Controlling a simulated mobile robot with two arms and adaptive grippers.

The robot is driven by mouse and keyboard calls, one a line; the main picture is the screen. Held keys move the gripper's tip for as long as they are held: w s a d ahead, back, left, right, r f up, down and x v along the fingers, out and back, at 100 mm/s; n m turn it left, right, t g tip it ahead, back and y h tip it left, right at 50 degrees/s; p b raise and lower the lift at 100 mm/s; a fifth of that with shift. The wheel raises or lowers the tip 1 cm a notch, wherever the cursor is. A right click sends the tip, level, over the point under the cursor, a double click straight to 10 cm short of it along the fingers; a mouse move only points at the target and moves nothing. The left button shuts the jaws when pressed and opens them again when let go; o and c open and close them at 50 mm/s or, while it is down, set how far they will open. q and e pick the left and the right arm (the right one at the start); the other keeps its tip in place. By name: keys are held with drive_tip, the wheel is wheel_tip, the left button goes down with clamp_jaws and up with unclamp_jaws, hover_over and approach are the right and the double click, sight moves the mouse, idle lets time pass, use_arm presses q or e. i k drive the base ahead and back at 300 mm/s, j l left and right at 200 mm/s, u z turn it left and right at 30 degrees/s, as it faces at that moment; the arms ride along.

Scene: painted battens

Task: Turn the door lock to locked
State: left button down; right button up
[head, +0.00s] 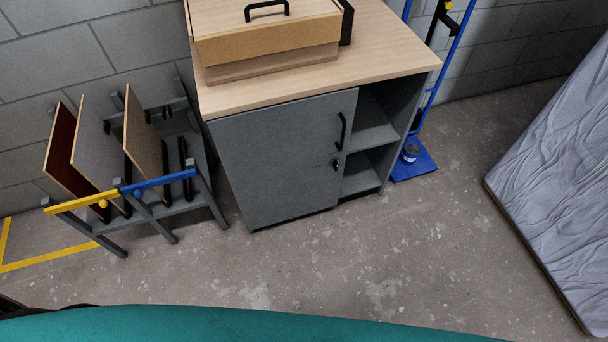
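A grey cabinet door (275,160) fills the left part of a cabinet front and looks shut. A black bar handle (341,131) is near its upper right edge. The small door lock (336,165) sits below the handle near the same edge; it is too small to tell which way it is turned. Neither of my grippers shows in the head view.
A wooden box (265,40) with a black handle stands on the cabinet's wooden top (380,62). Open shelves (368,130) are right of the door. A rack (160,205) with upright panels stands left, a blue trolley (415,165) right, and a wrapped slab (560,190) far right. The floor in front (350,255) is clear.

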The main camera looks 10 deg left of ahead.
sight(333, 162)
drive_tip(key=i+l+u, duration=0.1)
drive_tip(key=l, duration=0.2)
drive_tip(key=i+l+u, duration=0.15)
drive_tip(key=l, duration=0.2)
drive_tip(key=i+l+u, duration=0.1)
drive_tip(key=l, duration=0.2)
drive_tip(key=i+l+u, duration=0.15)
drive_tip(key=l, duration=0.2)
drive_tip(key=i+l+u, duration=0.1)
drive_tip(key=l, duration=0.25)
